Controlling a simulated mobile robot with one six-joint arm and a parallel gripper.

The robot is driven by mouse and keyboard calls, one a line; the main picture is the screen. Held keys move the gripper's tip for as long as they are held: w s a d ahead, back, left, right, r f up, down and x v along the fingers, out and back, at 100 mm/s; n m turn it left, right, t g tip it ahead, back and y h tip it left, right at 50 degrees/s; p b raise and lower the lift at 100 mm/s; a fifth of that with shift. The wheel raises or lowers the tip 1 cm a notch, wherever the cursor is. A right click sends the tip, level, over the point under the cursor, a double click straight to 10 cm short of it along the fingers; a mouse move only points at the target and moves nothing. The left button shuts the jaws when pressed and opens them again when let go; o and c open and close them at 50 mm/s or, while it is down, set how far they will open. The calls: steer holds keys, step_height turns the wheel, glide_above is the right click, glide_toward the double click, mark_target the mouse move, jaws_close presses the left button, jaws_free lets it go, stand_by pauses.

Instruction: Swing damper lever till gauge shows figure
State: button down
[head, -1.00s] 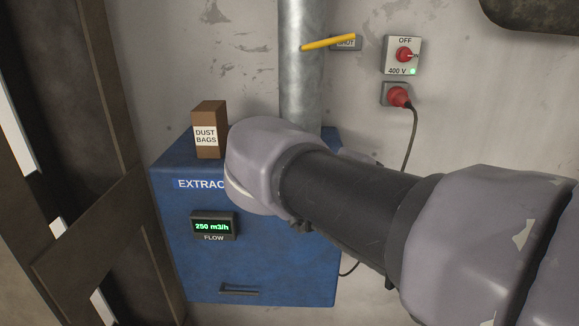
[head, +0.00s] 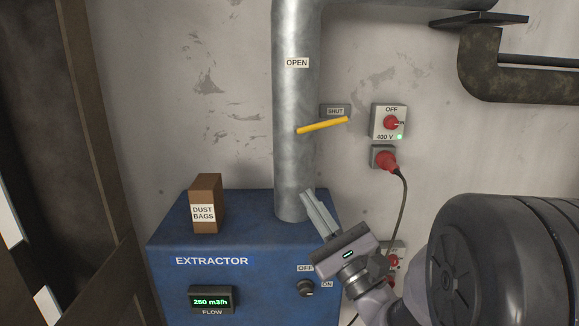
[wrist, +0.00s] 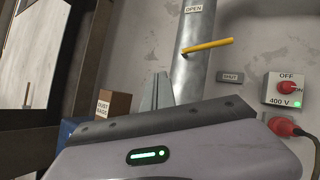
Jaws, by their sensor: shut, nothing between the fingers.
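The damper lever (head: 322,125) is a yellow bar on the grey vertical duct (head: 296,170). It points right and slightly up, its tip just below the SHUT label (head: 335,111); the OPEN label (head: 297,63) is higher on the duct. The wrist view also shows the lever (wrist: 208,46). The flow gauge (head: 212,301) on the blue extractor (head: 170,245) reads 250 m3/h in green. My gripper (head: 307,193) is shut and empty, in front of the duct's foot, below the lever and apart from it. It also shows in the wrist view (wrist: 160,78).
A brown dust bags box (head: 206,190) stands on the extractor. An OFF/ON knob (head: 306,288) is on its front. Right of the duct are a 400 V switch (head: 390,122) and a red plug (head: 386,160) with a hanging cable. A dark pipe (head: 480,70) runs at upper right.

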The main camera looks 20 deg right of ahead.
mark_target(321, 124)
steer(key=s+d+m+t+h, duration=0.1)
steer(key=d+m+h, duration=0.5)
steer(key=d+h, duration=0.3)
steer(key=w+r+p, duration=0.8)
steer(key=w+r, duration=0.1)
steer(key=shift+h, duration=0.3)
steer(key=shift+w+r, duration=0.1)
steer(key=shift+w, duration=0.05)
